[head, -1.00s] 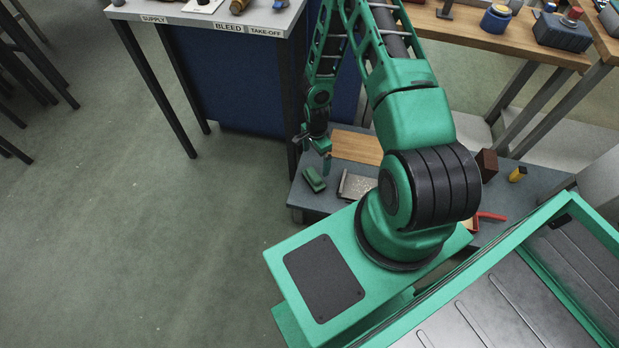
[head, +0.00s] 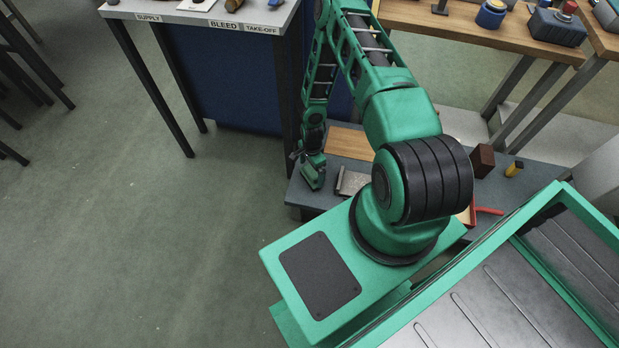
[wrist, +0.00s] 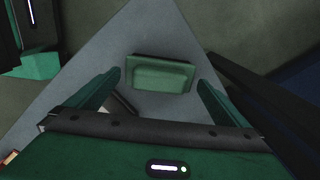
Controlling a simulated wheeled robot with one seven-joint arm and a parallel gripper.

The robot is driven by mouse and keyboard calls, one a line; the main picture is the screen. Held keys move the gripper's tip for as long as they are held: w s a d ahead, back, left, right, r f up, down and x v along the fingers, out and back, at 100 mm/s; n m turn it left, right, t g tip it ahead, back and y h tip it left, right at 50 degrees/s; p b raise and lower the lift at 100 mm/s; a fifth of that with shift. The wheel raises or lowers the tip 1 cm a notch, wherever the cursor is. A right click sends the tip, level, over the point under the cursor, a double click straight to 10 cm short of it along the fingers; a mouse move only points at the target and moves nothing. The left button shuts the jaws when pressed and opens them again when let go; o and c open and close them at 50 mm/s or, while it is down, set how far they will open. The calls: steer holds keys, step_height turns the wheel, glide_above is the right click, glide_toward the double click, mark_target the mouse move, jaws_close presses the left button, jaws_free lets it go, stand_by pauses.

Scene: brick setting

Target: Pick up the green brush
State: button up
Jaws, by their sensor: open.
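The green brush (wrist: 160,75) lies on the low grey table (wrist: 105,55) near its corner, in the wrist view. It sits between and just beyond the two fingers of my gripper (wrist: 158,85), which are spread apart on its left and right. In the head view my gripper (head: 312,172) is low over the table's left end, and the brush there is mostly hidden by it. Nothing is held. I cannot tell the exact height of the fingertips above the table.
A wooden board (head: 350,143) and a grey metal plate (head: 350,182) lie right of my gripper. A dark red block (head: 482,160), a yellow item (head: 514,168) and a red-handled tool (head: 488,211) are farther right. A labelled workbench (head: 205,14) stands behind, its leg close by.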

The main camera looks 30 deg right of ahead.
steer(key=shift+f, duration=0.9)
steer(key=c, duration=0.9)
steer(key=shift+c, duration=0.2)
steer(key=shift+r, duration=0.1)
steer(key=shift+r, duration=0.45)
steer(key=r, duration=0.3)
steer(key=shift+a+r, duration=0.25)
steer(key=shift+a, duration=0.1)
steer(key=s+a+r, duration=0.4)
steer(key=a+r, duration=0.2)
steer(key=a, duration=0.4)
steer(key=shift+a+r, duration=0.15)
steer(key=shift+r, duration=0.1)
